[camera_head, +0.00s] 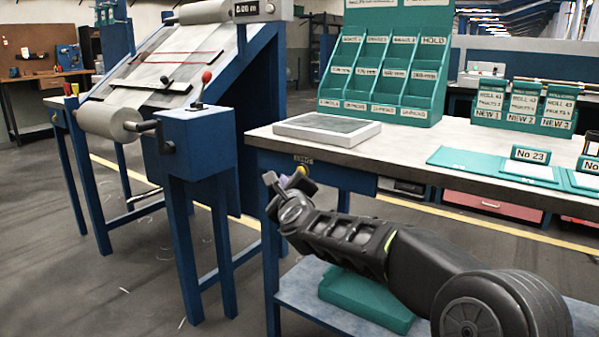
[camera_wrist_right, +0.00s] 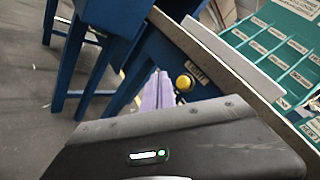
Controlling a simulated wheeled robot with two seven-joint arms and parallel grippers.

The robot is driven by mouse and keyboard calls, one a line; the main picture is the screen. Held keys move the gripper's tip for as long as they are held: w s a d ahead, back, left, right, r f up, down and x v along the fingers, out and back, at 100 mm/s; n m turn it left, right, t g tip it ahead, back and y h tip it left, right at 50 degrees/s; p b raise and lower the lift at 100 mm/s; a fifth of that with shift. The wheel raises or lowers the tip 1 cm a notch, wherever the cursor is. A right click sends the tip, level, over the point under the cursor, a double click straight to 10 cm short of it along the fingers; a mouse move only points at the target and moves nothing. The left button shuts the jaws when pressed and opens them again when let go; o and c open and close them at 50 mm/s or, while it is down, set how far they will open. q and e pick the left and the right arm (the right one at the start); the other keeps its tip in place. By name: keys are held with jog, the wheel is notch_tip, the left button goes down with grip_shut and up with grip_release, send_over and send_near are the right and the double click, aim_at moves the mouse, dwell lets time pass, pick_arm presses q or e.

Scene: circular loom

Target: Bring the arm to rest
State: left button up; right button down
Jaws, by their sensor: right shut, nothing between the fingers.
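My right arm comes in from the lower right in the head view. Its gripper (camera_head: 284,182) is shut and empty, in front of the table's front edge and just below the top. In the right wrist view the gripper's fingers (camera_wrist_right: 158,92) show partly behind the dark wrist housing, close to a yellow button (camera_wrist_right: 183,82) on the table's blue frame. The same button shows in the head view (camera_head: 302,169), right beside the gripper. I cannot tell whether they touch. My left gripper is not in view.
The table (camera_head: 420,150) holds a grey framed pad (camera_head: 327,129), a teal sorting rack (camera_head: 385,75) and teal trays (camera_head: 495,165). A blue loom frame (camera_head: 197,143) with a fabric roll (camera_head: 108,121) stands left. A teal bin (camera_head: 365,300) lies on the lower shelf. Open floor lies between loom and table.

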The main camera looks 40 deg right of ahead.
jog(key=shift+s+a, duration=0.1)
jog(key=shift+a, duration=0.25)
dwell(0.4)
